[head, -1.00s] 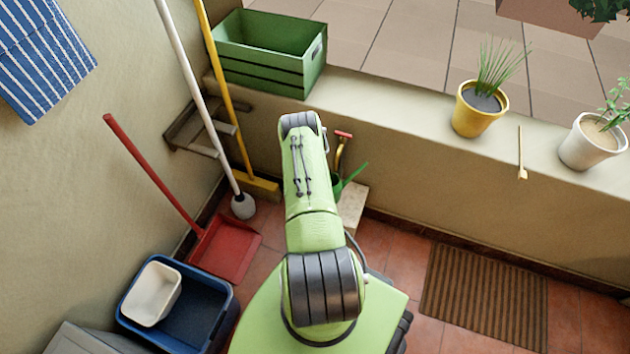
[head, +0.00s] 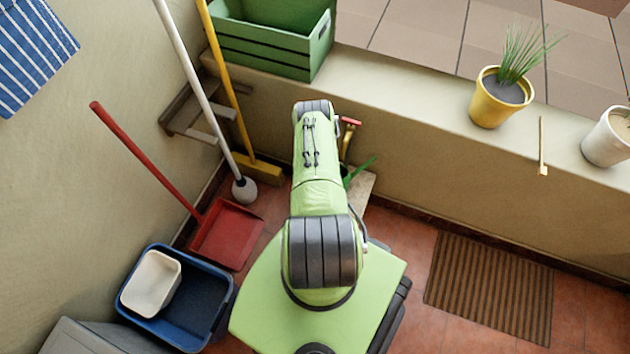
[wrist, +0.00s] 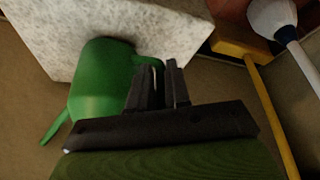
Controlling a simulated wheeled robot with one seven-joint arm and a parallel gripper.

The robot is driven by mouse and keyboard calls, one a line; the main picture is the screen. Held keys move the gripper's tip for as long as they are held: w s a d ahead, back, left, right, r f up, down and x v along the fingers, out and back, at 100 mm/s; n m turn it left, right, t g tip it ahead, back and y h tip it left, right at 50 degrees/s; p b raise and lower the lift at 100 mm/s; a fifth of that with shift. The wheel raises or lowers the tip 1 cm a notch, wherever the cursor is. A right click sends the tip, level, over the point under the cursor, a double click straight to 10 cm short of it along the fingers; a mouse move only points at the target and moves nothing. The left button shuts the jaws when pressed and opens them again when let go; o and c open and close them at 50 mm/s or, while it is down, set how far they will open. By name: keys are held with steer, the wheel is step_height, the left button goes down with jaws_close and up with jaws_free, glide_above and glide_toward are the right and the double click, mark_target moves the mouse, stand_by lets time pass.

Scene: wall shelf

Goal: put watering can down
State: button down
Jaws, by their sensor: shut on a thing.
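The green watering can (wrist: 100,85) shows in the wrist view, with its spout at the lower left and its handle between my gripper's fingers. My gripper (wrist: 160,68) is shut on the handle. The can's base is at or very near a pale speckled stone block (wrist: 75,30); I cannot tell whether they touch. In the head view, my arm hides most of the can; only part of the green can and spout (head: 360,172) shows, beside the pale block (head: 360,192) below the wall. My gripper is hidden in that view.
A brass tap with a red handle (head: 350,122) is on the wall just above the can. A yellow broom (head: 262,170) and white-handled brush (head: 244,188) stand to the left. A green crate (head: 265,45) and yellow pot (head: 500,98) sit on the ledge. A brown mat (head: 490,285) lies right.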

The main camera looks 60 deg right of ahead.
steer(key=shift+w+d+f, duration=0.15)
steer(key=shift+d, duration=0.2)
steer(key=shift+a, duration=0.15)
steer(key=c, duration=1)
jaws_free()
steer(key=shift+c, duration=0.2)
